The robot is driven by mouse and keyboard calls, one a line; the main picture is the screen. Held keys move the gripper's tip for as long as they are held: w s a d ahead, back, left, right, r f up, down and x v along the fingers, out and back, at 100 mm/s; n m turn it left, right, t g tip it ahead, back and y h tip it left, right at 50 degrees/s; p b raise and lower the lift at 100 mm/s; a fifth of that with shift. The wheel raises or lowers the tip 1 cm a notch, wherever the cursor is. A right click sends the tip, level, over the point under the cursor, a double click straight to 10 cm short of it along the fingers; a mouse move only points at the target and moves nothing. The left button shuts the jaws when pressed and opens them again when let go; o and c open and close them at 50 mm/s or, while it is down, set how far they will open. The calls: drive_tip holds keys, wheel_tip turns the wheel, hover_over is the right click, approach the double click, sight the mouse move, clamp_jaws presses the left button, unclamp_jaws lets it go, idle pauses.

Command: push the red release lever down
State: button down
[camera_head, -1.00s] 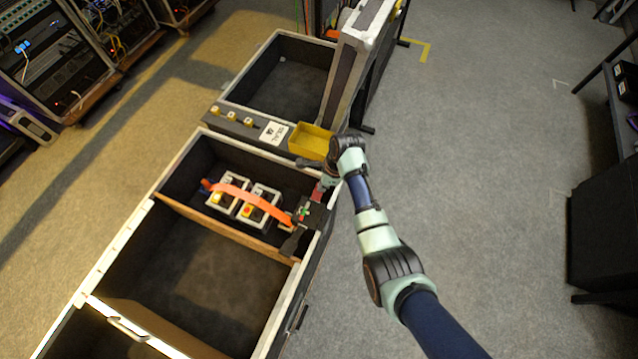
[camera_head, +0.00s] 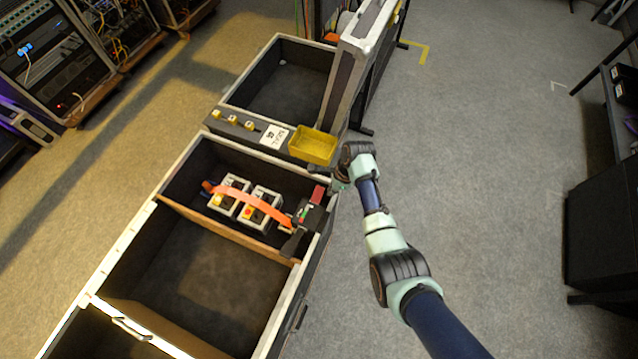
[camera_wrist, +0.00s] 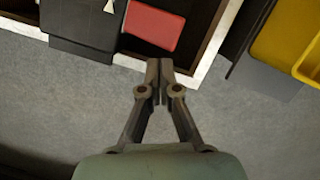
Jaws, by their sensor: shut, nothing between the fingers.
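The red release lever (camera_head: 318,194) shows as a red block at the right end of the black clamp unit (camera_head: 308,214), by the case's right wall. In the wrist view the red lever (camera_wrist: 153,30) lies just inside the light case rim, beside the black housing (camera_wrist: 85,22). My gripper (camera_wrist: 160,68) is shut and empty. In the wrist picture its fingertips overlap the rim just below the lever; I cannot tell their height. In the head view my gripper is small and partly hidden beneath my wrist, right of the lever.
An orange strap (camera_head: 250,199) arches over two white-framed boxes in the same compartment. A yellow tray (camera_head: 312,146) sits behind the lever, also at the wrist view's right (camera_wrist: 285,40). A raised case lid (camera_head: 352,65) stands behind.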

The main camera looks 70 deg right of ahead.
drive_tip(key=shift+w, duration=0.15)
drive_tip(key=a+v, duration=0.1)
drive_tip(key=v, duration=1.1)
drive_tip(key=shift+d, duration=0.45)
drive_tip(key=r+n+h, duration=0.1)
drive_tip(key=r+n, duration=0.1)
drive_tip(key=n, duration=0.3)
hover_over(317, 199)
drive_tip(key=w+a+r+n+t+h, duration=0.25)
drive_tip(key=w+a+r+n, duration=0.25)
drive_tip(key=w+a+n, duration=0.55)
drive_tip(key=s+a+r+n+t+y, duration=0.1)
drive_tip(key=a+r+n+t, duration=0.3)
drive_tip(key=a, duration=0.5)
drive_tip(key=a+r+n+t+y, duration=0.1)
drive_tip(key=a+r+n, duration=0.55)
drive_tip(key=a, duration=0.25)
drive_tip(key=s+a+r+n+t+y, duration=0.1)
drive_tip(key=a+r+n+t, duration=0.2)
drive_tip(key=a+r+n, duration=0.35)
wheel_tip(317, 199, up, 32)
drive_tip(key=a+p, duration=0.1)
drive_tip(key=p, duration=3.2)
drive_tip(key=shift+a+r+m, duration=0.2)
drive_tip(key=shift+a+m, duration=0.1)
drive_tip(key=shift+m, duration=0.05)
